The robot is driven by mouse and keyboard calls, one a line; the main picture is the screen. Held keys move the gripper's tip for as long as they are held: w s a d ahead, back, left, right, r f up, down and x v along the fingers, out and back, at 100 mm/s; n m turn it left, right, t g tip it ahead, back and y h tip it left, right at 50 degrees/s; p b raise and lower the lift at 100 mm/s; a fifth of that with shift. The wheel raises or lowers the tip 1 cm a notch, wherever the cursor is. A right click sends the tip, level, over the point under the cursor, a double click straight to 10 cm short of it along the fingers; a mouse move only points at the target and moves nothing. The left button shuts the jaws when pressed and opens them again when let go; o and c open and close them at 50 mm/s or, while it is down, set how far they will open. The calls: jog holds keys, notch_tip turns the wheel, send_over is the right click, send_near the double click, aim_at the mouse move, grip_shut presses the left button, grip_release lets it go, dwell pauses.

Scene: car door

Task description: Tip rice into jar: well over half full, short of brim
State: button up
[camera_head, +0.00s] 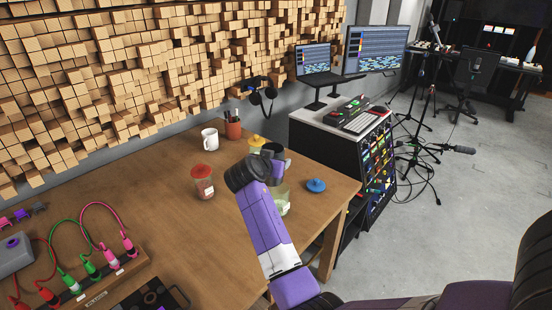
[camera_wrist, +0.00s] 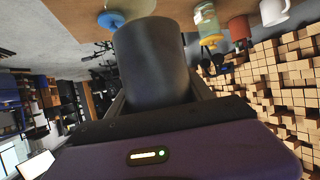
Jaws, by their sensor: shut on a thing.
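My gripper (camera_head: 274,172) is shut on a dark grey cylindrical cup (camera_head: 273,151), which it holds above the right part of the table. The cup fills the middle of the wrist view (camera_wrist: 150,62) between the fingers. A clear glass jar (camera_head: 281,205) without a lid stands on the table just below and in front of the gripper, partly hidden by my arm. A white label shows low on it. I cannot make out rice in the cup or how full the jar is. A blue lid (camera_head: 316,185) lies on the table to the right of the jar.
A red-lidded jar (camera_head: 203,188) stands left of my wrist. A yellow-lidded jar (camera_head: 256,141), a white mug (camera_head: 210,139) and a brown pen cup (camera_head: 233,130) stand behind. A patch board (camera_head: 95,275) with cables lies front left. The table's right edge is near the blue lid.

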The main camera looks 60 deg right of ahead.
jog(key=shift+a+f+y+p, duration=0.2)
jog(key=shift+f+y+p, duration=0.2)
jog(key=shift+p, duration=0.25)
jog(key=shift+w+a+f+y+p, duration=0.1)
jog(key=shift+a+f+y+p, duration=0.05)
jog(key=shift+f+y+p, duration=0.2)
jog(key=shift+a+f+m+y+p, duration=0.25)
jog(key=shift+f+m+y+p, duration=0.1)
jog(key=shift+p, duration=0.2)
jog(key=shift+w+a+f+m+y+p, duration=0.15)
jog(key=shift+a+y+p, duration=0.2)
jog(key=shift+y+p, duration=0.55)
jog(key=shift+w+a+f+m+y+p, duration=0.1)
jog(key=shift+a+y+p, duration=0.3)
jog(key=shift+p, duration=0.8)
